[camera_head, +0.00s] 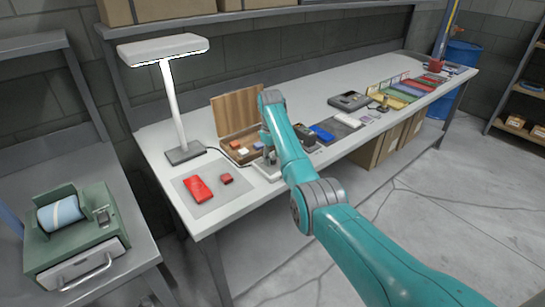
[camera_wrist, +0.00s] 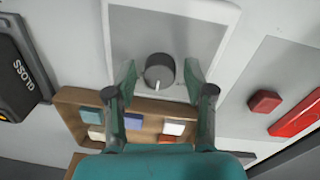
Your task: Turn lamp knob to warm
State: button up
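The lamp knob (camera_wrist: 160,72) is a round dark grey knob with a short white pointer mark, which faces the lower edge of the wrist view. It sits on a light panel with a grey face (camera_wrist: 160,30). My gripper (camera_wrist: 159,82) is open, with one finger on each side of the knob and gaps between them and it. The desk lamp (camera_head: 164,48), with a white head and stem, stands on the bench in the head view. There my gripper (camera_head: 268,150) is over the panel (camera_head: 268,174) and hides the knob. No warm label can be read.
An open wooden box (camera_head: 236,112) with small blocks lies close beside my gripper. A grey mat (camera_head: 207,205) carries a red case (camera_head: 197,189) and a small red block (camera_head: 227,178). Further along the bench (camera_head: 318,92) are several devices and coloured trays.

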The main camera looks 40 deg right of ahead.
grip_shut()
jog(key=shift+m, duration=0.4)
jog(key=m, duration=0.4)
jog(key=shift+m, duration=0.3)
jog(key=m, duration=0.5)
jog(key=shift+w+g, duration=0.1)
jog(key=shift+g, duration=0.2)
jog(key=shift+m, duration=0.4)
jog(key=shift+o, duration=1.7)
grip_release()
